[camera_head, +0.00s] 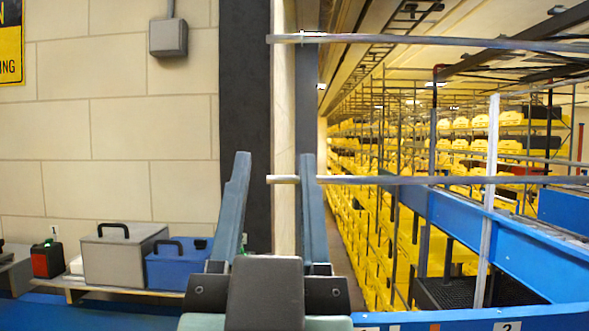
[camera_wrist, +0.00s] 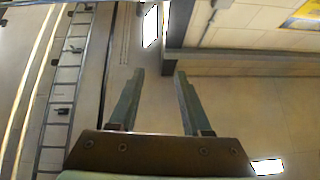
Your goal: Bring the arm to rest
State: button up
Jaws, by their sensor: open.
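My gripper (camera_head: 275,162) stands in the middle of the head view with its two long fingers pointing up. The fingers are apart, and nothing is between them but the background of wall and dark pillar. In the wrist view my gripper (camera_wrist: 160,74) also shows open and empty, with the ceiling and its lights behind it.
A grey case (camera_head: 118,258) and a blue case (camera_head: 172,268) stand at the lower left by the block wall (camera_head: 120,130). Metal rails (camera_head: 400,180) and a blue conveyor frame (camera_head: 495,240) are at right. Yellow racks (camera_head: 370,220) fill the back.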

jog(key=shift+t, duration=0.9)
jog(key=s+r, duration=0.1)
jog(key=s+d+r, duration=0.1)
jog(key=s+r, duration=0.1)
jog(key=r, duration=0.1)
jog(key=shift+s+d, duration=0.3)
jog(key=shift+s, duration=0.05)
jog(key=shift+f, duration=0.1)
